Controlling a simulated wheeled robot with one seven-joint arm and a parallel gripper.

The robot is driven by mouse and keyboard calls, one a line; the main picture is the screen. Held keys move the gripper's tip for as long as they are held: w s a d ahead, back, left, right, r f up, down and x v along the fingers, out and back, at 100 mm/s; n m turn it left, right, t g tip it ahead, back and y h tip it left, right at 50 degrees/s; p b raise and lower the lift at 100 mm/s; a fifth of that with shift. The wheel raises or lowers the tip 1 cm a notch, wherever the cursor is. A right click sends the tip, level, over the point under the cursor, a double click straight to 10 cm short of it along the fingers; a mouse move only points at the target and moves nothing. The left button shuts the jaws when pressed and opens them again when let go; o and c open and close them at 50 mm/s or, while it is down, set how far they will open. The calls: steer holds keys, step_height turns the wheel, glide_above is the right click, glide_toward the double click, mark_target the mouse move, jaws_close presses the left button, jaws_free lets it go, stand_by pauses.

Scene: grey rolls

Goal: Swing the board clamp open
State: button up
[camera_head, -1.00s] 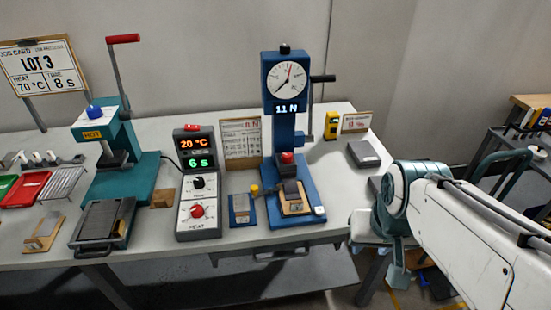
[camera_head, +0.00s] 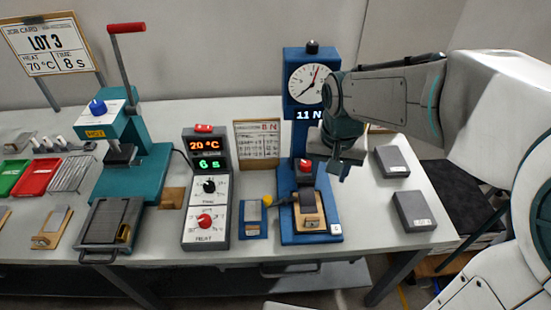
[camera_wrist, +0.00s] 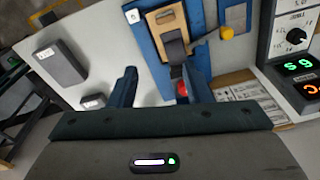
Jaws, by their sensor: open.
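The board clamp is a dark lever with a yellow knob (camera_head: 268,200), its arm pointing left from the wooden board (camera_head: 309,221) on the base of the blue gauge press (camera_head: 290,236). In the wrist view the yellow knob (camera_wrist: 227,33) and lever show beside the board (camera_wrist: 158,22), with a dark grey strip lying over the board. My gripper (camera_head: 338,172) is open and empty, above and to the right of the board, beside the press column. In the wrist view its fingers (camera_wrist: 160,88) are spread apart, clear of the knob. The gauge display reads "11 N", partly covered by my arm.
A red-tipped plunger (camera_head: 305,168) hangs above the board. Two grey blocks (camera_head: 413,211) lie at the table's right. A teal press (camera_head: 135,165) stands left.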

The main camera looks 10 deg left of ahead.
steer(key=g+p, duration=0.1)
steer(key=p, duration=0.2)
glide_above(267, 198)
step_height(267, 198, down, 3)
steer(key=shift+h, duration=0.4)
step_height(267, 198, down, 14)
steer(key=shift+r+p, duration=0.15)
steer(key=shift+p, duration=0.75)
jaws_close()
